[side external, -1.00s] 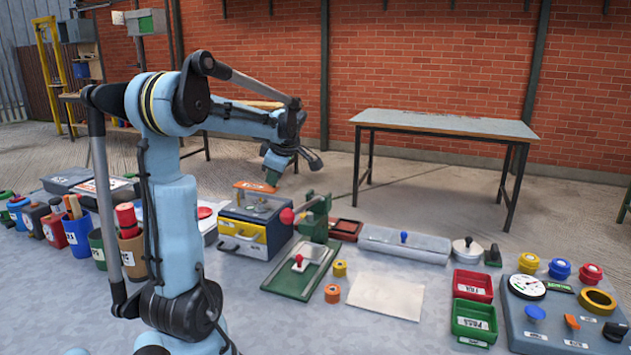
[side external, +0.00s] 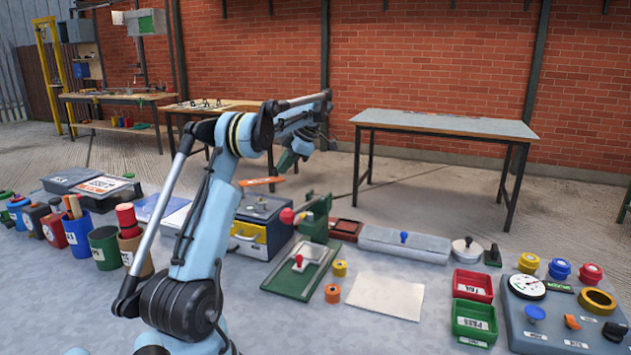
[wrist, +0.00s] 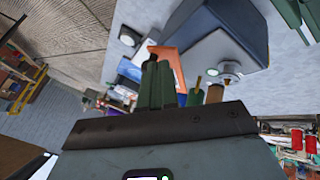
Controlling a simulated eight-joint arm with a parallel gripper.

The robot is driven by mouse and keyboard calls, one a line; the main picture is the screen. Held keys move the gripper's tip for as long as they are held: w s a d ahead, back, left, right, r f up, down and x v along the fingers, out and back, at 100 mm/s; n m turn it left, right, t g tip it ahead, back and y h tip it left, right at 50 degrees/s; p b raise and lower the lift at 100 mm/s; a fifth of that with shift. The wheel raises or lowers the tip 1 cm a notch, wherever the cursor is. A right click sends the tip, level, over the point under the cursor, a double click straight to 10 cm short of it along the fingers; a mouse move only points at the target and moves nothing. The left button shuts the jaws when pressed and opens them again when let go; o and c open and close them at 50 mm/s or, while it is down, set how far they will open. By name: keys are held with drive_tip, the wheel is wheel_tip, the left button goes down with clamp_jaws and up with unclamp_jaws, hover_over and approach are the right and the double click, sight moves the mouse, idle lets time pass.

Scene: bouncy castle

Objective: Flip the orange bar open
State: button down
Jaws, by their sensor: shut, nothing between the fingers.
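The orange bar (side external: 262,181) lies above the top of a grey, yellow and blue box (side external: 262,222), its right end a little higher than its left in the side view. My gripper (side external: 286,161), with green fingers, is just above the bar's right end. It is shut and holds nothing. In the wrist view, the shut fingers (wrist: 157,82) overlap the orange bar (wrist: 172,62), hiding part of it. I cannot tell whether they touch it.
A green press with a red knob (side external: 287,216) stands close to the right of the box. A green-framed plate (side external: 300,270) is in front of it. Bins and cups (side external: 103,247) stand to the left. A pale sheet (side external: 386,296) lies on the bench to the right.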

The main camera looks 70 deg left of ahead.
drive_tip(key=shift+w+a, duration=0.1)
drive_tip(key=shift+a, duration=0.6)
drive_tip(key=shift+a, duration=0.1)
drive_tip(key=v, duration=0.7)
drive_tip(key=shift+d+r, duration=0.2)
drive_tip(key=shift+d, duration=0.05)
drive_tip(key=shift+w, duration=0.15)
